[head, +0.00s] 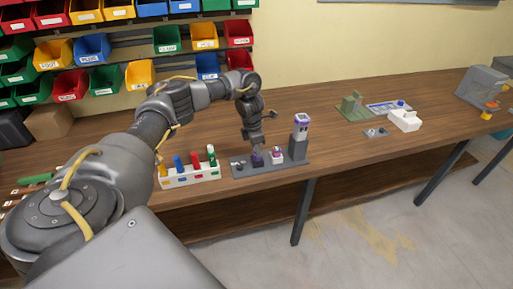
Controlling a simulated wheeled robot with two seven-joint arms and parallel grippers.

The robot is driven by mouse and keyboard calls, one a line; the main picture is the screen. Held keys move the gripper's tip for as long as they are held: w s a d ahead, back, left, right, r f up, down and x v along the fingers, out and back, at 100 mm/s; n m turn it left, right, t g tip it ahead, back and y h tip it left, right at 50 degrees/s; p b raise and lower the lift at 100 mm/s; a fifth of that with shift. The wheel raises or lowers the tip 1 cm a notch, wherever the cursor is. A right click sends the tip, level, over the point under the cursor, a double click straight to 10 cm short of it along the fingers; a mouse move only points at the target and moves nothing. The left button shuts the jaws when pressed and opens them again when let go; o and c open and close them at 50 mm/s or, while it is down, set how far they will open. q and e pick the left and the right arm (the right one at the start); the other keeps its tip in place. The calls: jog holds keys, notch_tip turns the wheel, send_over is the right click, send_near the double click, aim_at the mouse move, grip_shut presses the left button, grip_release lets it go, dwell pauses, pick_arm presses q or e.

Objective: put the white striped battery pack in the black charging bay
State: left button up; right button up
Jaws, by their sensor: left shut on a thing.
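My left gripper (256,148) points down over a grey base plate (240,172) on the bench. It is shut on a small dark purple thing (257,160), mostly covered by the fingers; I cannot tell whether this is the battery pack. A small white block with pink and purple marks (277,155) stands on the plate just right of the gripper. At this size I cannot make out stripes or tell which part is the black charging bay. My right gripper is not in view.
A grey post with a white and purple top (300,124) rises at the plate's right end. A white rack with several coloured pieces (190,175) stands to the left. A green fixture (352,106) and white box (405,120) are farther right.

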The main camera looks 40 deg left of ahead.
pick_arm(q)
jog(key=shift+f, duration=0.15)
jog(key=shift+f+b, duration=0.65)
jog(key=shift+f, duration=0.05)
jog(key=o, duration=0.9)
jog(key=shift+r, duration=0.1)
jog(key=shift+o, duration=0.2)
jog(key=shift+r, duration=0.3)
notch_tip(320, 180, up, 10)
jog(key=s, duration=0.1)
jog(key=shift+a+p, duration=0.35)
jog(key=shift+p, duration=0.05)
jog(key=shift+r, duration=0.1)
